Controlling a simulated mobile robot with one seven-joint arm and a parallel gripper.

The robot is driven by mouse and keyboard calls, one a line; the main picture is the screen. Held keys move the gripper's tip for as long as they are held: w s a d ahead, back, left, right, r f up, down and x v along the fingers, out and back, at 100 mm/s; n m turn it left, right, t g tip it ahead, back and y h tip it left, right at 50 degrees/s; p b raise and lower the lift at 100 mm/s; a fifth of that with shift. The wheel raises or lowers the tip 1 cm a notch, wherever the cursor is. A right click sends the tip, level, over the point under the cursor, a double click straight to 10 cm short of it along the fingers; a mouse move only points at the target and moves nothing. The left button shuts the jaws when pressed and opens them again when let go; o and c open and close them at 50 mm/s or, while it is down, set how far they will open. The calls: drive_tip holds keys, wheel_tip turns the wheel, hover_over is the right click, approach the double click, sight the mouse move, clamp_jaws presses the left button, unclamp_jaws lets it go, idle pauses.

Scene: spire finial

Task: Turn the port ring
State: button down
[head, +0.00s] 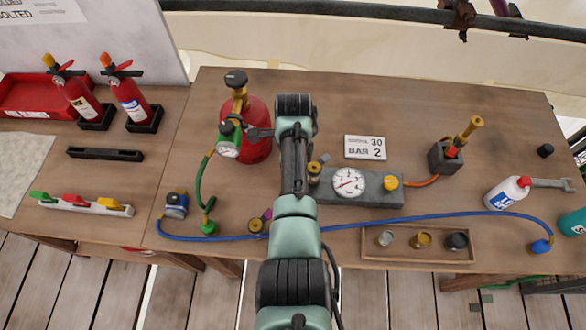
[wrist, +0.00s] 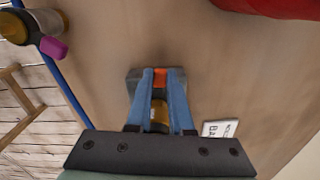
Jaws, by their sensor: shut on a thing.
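The grey manifold block (head: 372,197) carries a round gauge (head: 348,182) and a yellow knob (head: 390,183). Its left end is partly behind my arm in the head view, with a brass fitting (head: 315,172) beside the arm. In the wrist view my gripper (wrist: 160,75) points down over a dark block (wrist: 134,77). Its two blue fingers are shut on an orange-red piece (wrist: 160,85), which looks like the port ring. A brass part (wrist: 158,117) shows between the fingers, nearer the palm. In the head view my arm hides the fingertips.
A red cylinder (head: 258,145) with a green regulator stands left of my arm. A sign (head: 365,147) lies behind the manifold. A blue hose (head: 440,217) crosses the front, near a tray (head: 376,254) of small caps. A brass torch-like piece (head: 467,132) stands at right.

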drive_tip(key=shift+d, duration=0.1)
drive_tip(key=c, duration=0.8)
unclamp_jaws()
drive_tip(key=shift+r, duration=0.1)
wheel_tip(320, 180, up, 13)
